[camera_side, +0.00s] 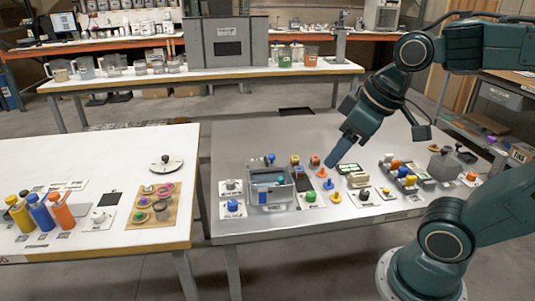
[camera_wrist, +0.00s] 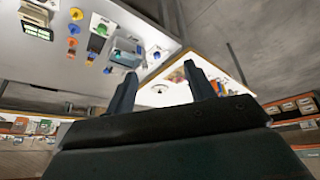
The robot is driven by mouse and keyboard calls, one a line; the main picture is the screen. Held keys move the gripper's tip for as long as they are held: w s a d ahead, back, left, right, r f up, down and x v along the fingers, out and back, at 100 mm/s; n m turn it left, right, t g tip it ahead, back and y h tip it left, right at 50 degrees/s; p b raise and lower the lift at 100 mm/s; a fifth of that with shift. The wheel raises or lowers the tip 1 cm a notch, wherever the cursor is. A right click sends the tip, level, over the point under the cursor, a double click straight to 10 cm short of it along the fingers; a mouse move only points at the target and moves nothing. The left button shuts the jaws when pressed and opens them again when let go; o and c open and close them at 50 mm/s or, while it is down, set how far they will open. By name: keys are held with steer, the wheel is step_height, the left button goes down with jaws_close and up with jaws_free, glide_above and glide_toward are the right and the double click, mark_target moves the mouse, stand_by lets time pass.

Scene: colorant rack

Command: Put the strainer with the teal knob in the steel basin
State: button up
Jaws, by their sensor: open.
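A grey open-topped box (camera_side: 258,201), which looks like the steel basin, stands on the right table's left part. A teal-blue item (camera_side: 265,179) shows inside it; I cannot tell whether it is a strainer. The box also shows in the wrist view (camera_wrist: 127,52). Small round pieces with coloured knobs, perhaps strainers, sit on a tan board (camera_side: 172,214) on the left table; which has a teal knob is too small to tell. My gripper (camera_side: 331,163) is above the right table, right of the box. In the wrist view my gripper (camera_wrist: 161,88) is open and empty.
Blue (camera_side: 42,217), yellow (camera_side: 19,217) and orange (camera_side: 62,215) bottles stand at the left table's front. An orange cone-like piece (camera_side: 322,172) and several small parts surround my gripper. A gap separates the two tables. The right table's back left is clear.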

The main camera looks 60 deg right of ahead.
steer(key=shift+s+a+f+m, duration=0.15)
steer(key=shift+s+m, duration=0.1)
steer(key=shift+s, duration=0.6)
steer(key=shift+s+a+f+m, duration=0.15)
steer(key=shift+s+m, duration=0.1)
steer(key=shift+s, duration=0.55)
